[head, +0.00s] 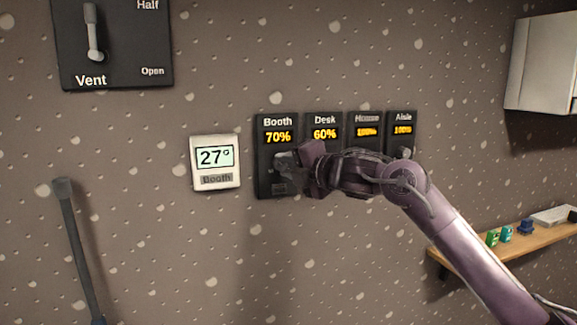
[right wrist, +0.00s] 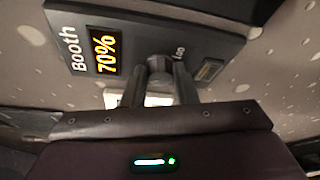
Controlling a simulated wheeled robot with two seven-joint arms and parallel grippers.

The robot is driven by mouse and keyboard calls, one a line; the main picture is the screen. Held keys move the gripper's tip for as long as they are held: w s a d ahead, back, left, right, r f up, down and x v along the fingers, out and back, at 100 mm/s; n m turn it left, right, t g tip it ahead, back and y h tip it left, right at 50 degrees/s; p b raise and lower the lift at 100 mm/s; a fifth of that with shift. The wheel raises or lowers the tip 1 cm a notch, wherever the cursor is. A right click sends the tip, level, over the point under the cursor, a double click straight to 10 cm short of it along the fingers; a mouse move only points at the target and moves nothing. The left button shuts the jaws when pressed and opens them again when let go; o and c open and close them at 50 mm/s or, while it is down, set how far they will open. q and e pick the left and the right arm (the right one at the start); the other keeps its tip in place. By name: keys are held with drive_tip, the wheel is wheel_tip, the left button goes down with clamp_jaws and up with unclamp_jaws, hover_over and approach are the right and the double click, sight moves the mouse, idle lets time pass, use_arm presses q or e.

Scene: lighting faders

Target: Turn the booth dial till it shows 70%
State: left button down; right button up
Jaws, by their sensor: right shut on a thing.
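The booth dial panel (head: 265,186) is a dark plate on the wall, leftmost of a row of similar panels. Its amber display reads 70%, and the right wrist view shows the same 70% on the booth panel (right wrist: 85,48). My right gripper (head: 285,162) is at the panel, below the display, and hides most of the knob in the head view. In the right wrist view its two fingers are shut on the booth knob (right wrist: 160,68), one on each side. My left gripper is not in view.
The desk panel (head: 325,120) reads 60%; the blurred house panel (head: 367,118) and aisle panel (head: 403,117) appear to read 100%. A thermostat (head: 215,183) showing 27° is left of the booth panel. A vent lever panel (head: 130,45) is upper left, a shelf (head: 505,245) lower right.

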drive_tip(key=o, duration=1)
drive_tip(key=shift+s+d+f+b, duration=0.1)
drive_tip(key=shift+s+d+b, duration=0.2)
drive_tip(key=shift+b, duration=0.1)
drive_tip(key=b+v, duration=0.3)
drive_tip(key=v, duration=0.3)
drive_tip(key=shift+s+d, duration=0.25)
drive_tip(key=shift+s, duration=0.05)
